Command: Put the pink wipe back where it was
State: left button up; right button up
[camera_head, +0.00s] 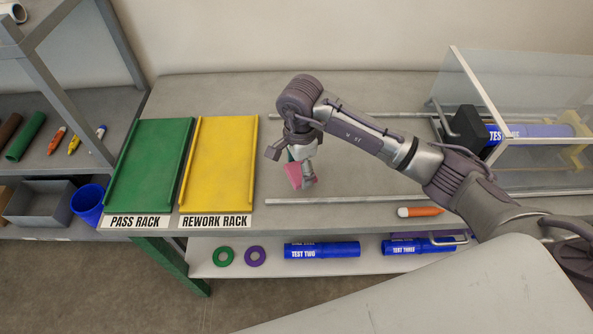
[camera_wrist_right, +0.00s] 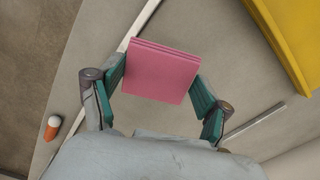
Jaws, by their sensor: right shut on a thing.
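The pink wipe (camera_wrist_right: 161,71) is a folded square pad held between the teal fingertips of my right gripper (camera_wrist_right: 158,84). In the head view the wipe (camera_head: 293,175) shows below my right gripper (camera_head: 301,172), just right of the yellow rework rack and over the grey bench top. The gripper is shut on it. The wipe appears to be above the bench, but its exact height is hard to tell. My left gripper is not in view.
The green pass rack (camera_head: 147,165) and yellow rework rack (camera_head: 218,162) lie left on the bench (camera_head: 350,178). Two metal rails run along it; the near rail (camera_head: 340,200) is close. An orange marker (camera_head: 420,212) lies near the front edge. A clear enclosure (camera_head: 520,75) stands right.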

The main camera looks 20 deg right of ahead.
aim_at(297, 176)
jog(key=shift+w+a+f, duration=0.15)
jog(key=shift+w+f, duration=0.2)
jog(key=shift+w, duration=0.25)
jog(key=shift+f+p, duration=0.3)
jog(key=shift+f, duration=0.05)
notch_tip(297, 176, down, 3)
jog(key=shift+f+p, duration=0.1)
jog(key=shift+p, duration=0.5)
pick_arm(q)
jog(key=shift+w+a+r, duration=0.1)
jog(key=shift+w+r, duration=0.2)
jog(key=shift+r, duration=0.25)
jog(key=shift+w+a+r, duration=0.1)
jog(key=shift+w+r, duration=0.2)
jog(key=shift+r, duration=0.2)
pick_arm(e)
jog(key=shift+f, duration=0.1)
jog(key=shift+f+b, duration=0.2)
jog(key=shift+b, duration=0.15)
jog(key=o, duration=1.1)
jog(key=shift+r, duration=0.1)
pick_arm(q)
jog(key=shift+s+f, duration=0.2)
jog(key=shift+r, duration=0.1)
